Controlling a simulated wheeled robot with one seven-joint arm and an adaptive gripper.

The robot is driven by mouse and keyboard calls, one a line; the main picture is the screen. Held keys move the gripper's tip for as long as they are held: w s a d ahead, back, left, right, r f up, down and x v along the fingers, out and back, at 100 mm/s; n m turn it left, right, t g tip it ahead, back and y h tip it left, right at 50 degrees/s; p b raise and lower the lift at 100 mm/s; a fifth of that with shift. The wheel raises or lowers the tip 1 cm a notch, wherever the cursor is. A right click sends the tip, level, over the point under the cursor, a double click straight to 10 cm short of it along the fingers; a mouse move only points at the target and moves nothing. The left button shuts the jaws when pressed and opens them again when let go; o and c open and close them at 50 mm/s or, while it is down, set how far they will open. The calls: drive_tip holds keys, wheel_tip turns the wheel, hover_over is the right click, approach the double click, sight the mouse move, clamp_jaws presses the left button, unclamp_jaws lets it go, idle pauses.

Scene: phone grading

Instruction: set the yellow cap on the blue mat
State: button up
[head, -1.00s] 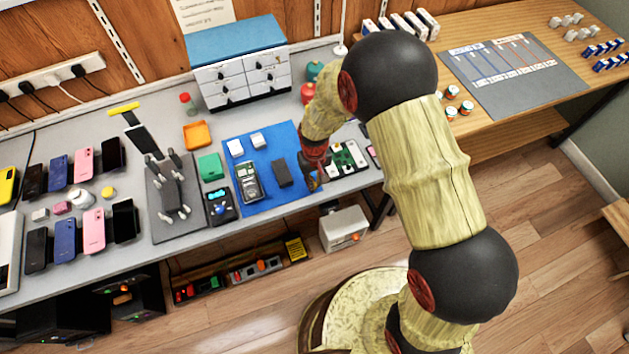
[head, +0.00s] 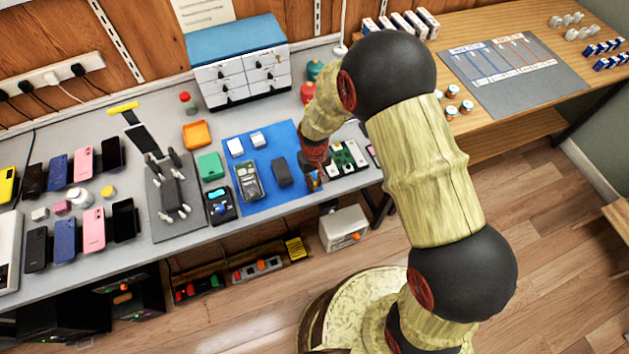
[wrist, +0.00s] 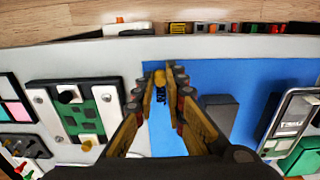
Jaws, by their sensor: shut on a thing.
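The blue mat (head: 283,204) lies flat on the grey bench; it also shows in the wrist view (wrist: 205,75). My gripper (head: 315,183) is low over the mat's right front part. In the wrist view my gripper (wrist: 160,76) points at the mat near its edge, with its fingers closed on a small yellow piece, which I take to be the yellow cap (wrist: 160,79). The fingers hide much of it, and whether it touches the mat cannot be told. In the head view it cannot be made out clearly.
On the mat are a meter (head: 248,181), a dark block (head: 282,172) and two small white blocks. A green circuit board (head: 347,158) lies just right of the mat. Another small yellow round thing (head: 108,191) sits among the phones at left. The mat's front strip is clear.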

drive_tip(key=o, duration=0.8)
drive_tip(key=shift+o, duration=0.5)
drive_tip(key=o, duration=0.3)
drive_tip(key=shift+o, duration=0.2)
drive_tip(key=shift+r+p, duration=0.55)
drive_tip(key=shift+r, duration=0.2)
drive_tip(key=shift+r+p, duration=2.3)
drive_tip(key=shift+r, duration=1.1)
